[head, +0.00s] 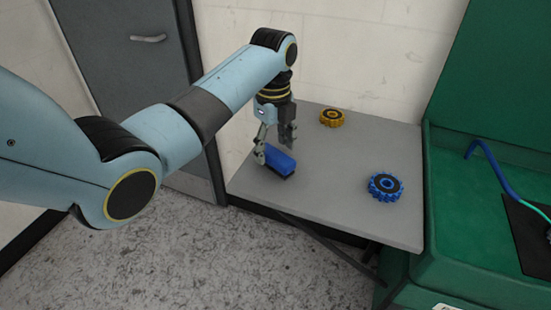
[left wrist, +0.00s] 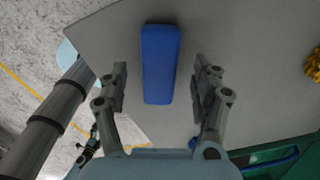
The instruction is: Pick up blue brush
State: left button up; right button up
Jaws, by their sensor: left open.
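The blue brush (head: 281,161) is a block with a blue top and a dark underside, lying on the grey table (head: 330,195) near its left front edge. In the left wrist view the blue brush (left wrist: 160,64) lies lengthwise between the two fingers. My left gripper (head: 274,146) is open, pointing down at the brush, with one finger on each side. In the left wrist view my left gripper (left wrist: 160,88) shows a gap between each finger and the brush. My right gripper is not in view.
A blue gear-like wheel (head: 385,186) lies on the table's right part and a yellow one (head: 332,118) near the back. A green bin-like unit (head: 470,190) with a blue hose stands at the right. A grey cabinet (head: 135,80) and white wall stand behind.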

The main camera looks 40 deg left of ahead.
aim_at(274, 153)
pick_arm(q)
jog(key=shift+d+f, duration=0.1)
jog(key=shift+f, duration=1.4)
grip_shut()
jog(key=shift+r, duration=0.65)
notch_tip(274, 153, up, 3)
jog(key=shift+f, duration=0.1)
jog(key=w+d+r+b, duration=0.2)
jog(key=d+r, duration=0.5)
jog(key=d, duration=0.4)
jog(key=shift+w, duration=0.85)
